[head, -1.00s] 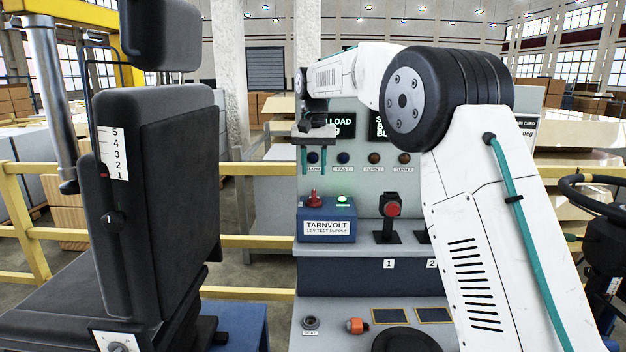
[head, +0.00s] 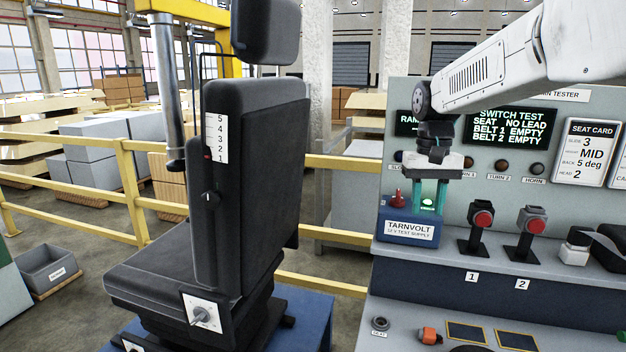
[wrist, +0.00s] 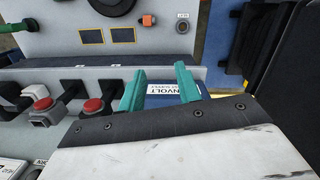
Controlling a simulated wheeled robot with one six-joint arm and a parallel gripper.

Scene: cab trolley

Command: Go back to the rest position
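My gripper (head: 428,194) hangs from my arm with its teal fingers pointing down, in front of the tester panel and over the blue TARNVOLT supply box (head: 409,231). In the wrist view my gripper (wrist: 160,85) shows two teal fingers spread apart with nothing between them. The TARNVOLT label (wrist: 172,78) shows beyond the gap. A green lamp (head: 427,204) is lit on the box, beside a red switch (head: 397,198). Whether the fingers touch the box cannot be told.
The black seat (head: 245,170) stands left of the tester bench. Two red-button buckle stands (head: 482,220) and (head: 531,223) sit right of the box. The screen (head: 508,127) reads SEAT NO LEAD and both belts EMPTY. A yellow rail (head: 335,163) runs behind.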

